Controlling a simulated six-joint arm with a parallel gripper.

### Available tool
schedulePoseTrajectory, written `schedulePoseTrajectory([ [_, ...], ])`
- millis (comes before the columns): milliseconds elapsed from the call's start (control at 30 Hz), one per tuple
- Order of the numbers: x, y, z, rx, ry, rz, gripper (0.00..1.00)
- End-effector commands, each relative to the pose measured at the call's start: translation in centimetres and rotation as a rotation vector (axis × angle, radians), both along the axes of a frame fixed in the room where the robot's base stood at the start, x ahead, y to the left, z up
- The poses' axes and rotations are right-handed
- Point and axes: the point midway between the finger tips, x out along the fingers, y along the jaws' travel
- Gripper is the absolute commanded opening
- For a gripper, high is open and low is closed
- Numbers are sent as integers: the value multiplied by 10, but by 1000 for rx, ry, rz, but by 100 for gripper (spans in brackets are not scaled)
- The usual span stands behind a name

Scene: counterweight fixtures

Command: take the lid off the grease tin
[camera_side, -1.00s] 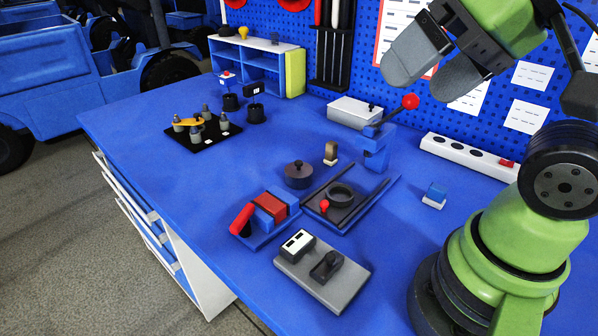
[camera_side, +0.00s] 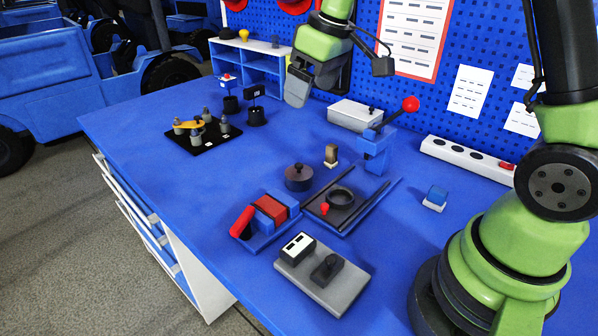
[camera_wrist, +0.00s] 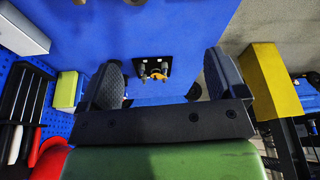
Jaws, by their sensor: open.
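The round dark tin with a knobbed lid, which looks like the grease tin (camera_side: 298,178), stands upright on the blue bench in the side view, left of the black-railed tray. Its lid (camera_side: 298,167) sits on top. My gripper (camera_side: 299,92) is open and empty, high over the back of the bench, behind and above the tin and well apart from it. In the wrist view the two fingers of my gripper (camera_wrist: 162,60) are spread wide with nothing between them. I cannot make out the tin in the wrist view.
A grey box with a small knob (camera_side: 350,115) and a blue fixture with a red-balled lever (camera_side: 377,145) stand right of my gripper. A black mat with several pegs (camera_side: 205,140) lies left. A red-and-blue clamp (camera_side: 268,216) is in front of the tin. The bench's left middle is clear.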

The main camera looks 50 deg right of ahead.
Motion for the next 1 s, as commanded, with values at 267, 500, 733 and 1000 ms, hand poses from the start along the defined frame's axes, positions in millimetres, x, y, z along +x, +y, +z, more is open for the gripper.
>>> schedulePoseTrajectory([
  [267, 42, -30, -89, -49, 114, 179, 90],
  [500, 48, -36, -122, -56, 137, 224, 90],
  [733, 52, -34, -152, -56, 136, 222, 90],
  [1000, 55, -37, -183, -55, 137, 220, 90],
])
